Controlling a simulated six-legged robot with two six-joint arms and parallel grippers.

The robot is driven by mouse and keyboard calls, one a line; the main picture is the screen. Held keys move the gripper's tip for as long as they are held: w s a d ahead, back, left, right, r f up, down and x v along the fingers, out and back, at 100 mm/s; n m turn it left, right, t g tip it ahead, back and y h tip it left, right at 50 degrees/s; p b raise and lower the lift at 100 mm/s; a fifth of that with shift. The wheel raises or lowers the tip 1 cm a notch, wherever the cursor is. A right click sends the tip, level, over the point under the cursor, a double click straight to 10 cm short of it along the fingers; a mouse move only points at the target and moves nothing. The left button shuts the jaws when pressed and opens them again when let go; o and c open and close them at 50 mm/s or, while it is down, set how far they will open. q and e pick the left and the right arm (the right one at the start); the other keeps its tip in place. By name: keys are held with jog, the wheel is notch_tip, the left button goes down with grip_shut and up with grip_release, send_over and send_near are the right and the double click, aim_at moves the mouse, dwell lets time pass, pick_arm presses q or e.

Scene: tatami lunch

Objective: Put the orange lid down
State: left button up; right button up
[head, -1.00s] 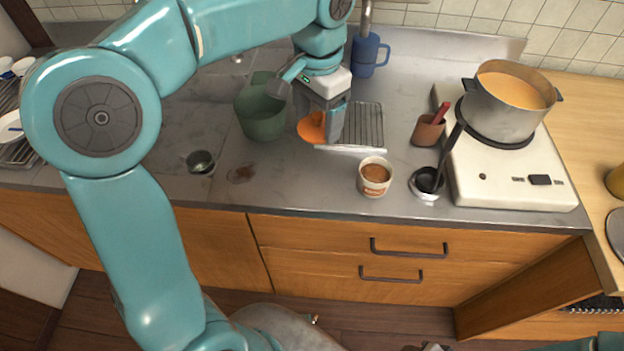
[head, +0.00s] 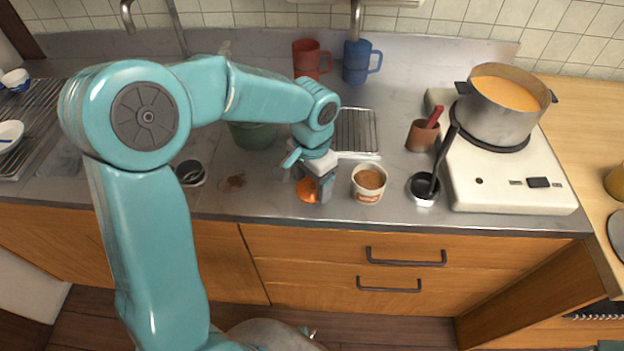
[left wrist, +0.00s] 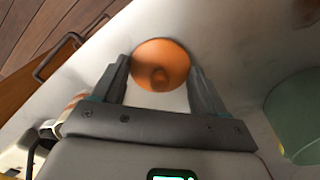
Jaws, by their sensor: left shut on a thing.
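The orange lid (head: 308,190) is at the front of the steel counter, left of a paper cup of brown food (head: 369,184). My left gripper (head: 315,188) is over it, pointing down, and partly hides it. In the left wrist view the round lid (left wrist: 160,62) sits between the two fingertips (left wrist: 160,75), with a small knob at its middle. The gripper is shut on the lid. The lid is at or just above the counter; I cannot tell if it touches. My right gripper is not in view.
A green bin (head: 252,134) stands behind my left arm, and a wire rack (head: 357,131) behind the gripper. A small dark cup (head: 190,172) and a brown stain (head: 233,182) lie to the left. A black bowl with a ladle (head: 424,190) and a stove (head: 510,180) with a pot (head: 500,110) are right.

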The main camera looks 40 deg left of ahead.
aim_at(311, 180)
pick_arm(q)
jog(key=shift+s, duration=0.1)
jog(key=shift+f, duration=0.15)
jog(key=o, duration=1)
jog(key=shift+r, duration=0.3)
notch_tip(311, 180, up, 12)
jog(key=shift+f+p, duration=0.1)
jog(key=shift+p, duration=0.6)
